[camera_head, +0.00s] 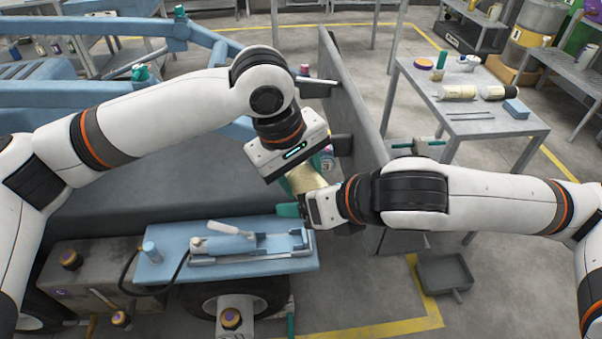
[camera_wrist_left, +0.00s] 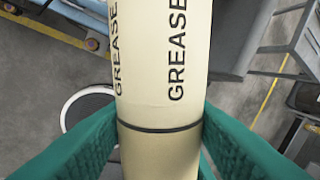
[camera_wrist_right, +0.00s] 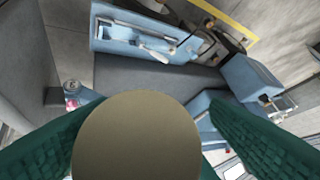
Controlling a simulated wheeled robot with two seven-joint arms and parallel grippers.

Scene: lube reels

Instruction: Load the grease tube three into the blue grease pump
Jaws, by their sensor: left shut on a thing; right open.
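A cream grease tube (camera_wrist_left: 165,60) with dark "GREASE" lettering is held between the green fingers of my left gripper (camera_wrist_left: 160,150). In the head view the tube (camera_head: 306,178) hangs under my left wrist, partly hidden by both arms. My right gripper (camera_head: 292,210) is open beside the tube's lower part. In the right wrist view a round tan tube end (camera_wrist_right: 137,138) lies between the open green fingers (camera_wrist_right: 140,150). The blue grease pump (camera_head: 228,242) lies on a blue tray in front, apart from both grippers; it also shows in the right wrist view (camera_wrist_right: 140,42).
A grey side table (camera_head: 500,122) at right holds two cream cylinders (camera_head: 457,92), a blue block and thin rods. An upright grey panel (camera_head: 352,95) is close to my right arm. A grey pan (camera_head: 444,272) lies on the floor.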

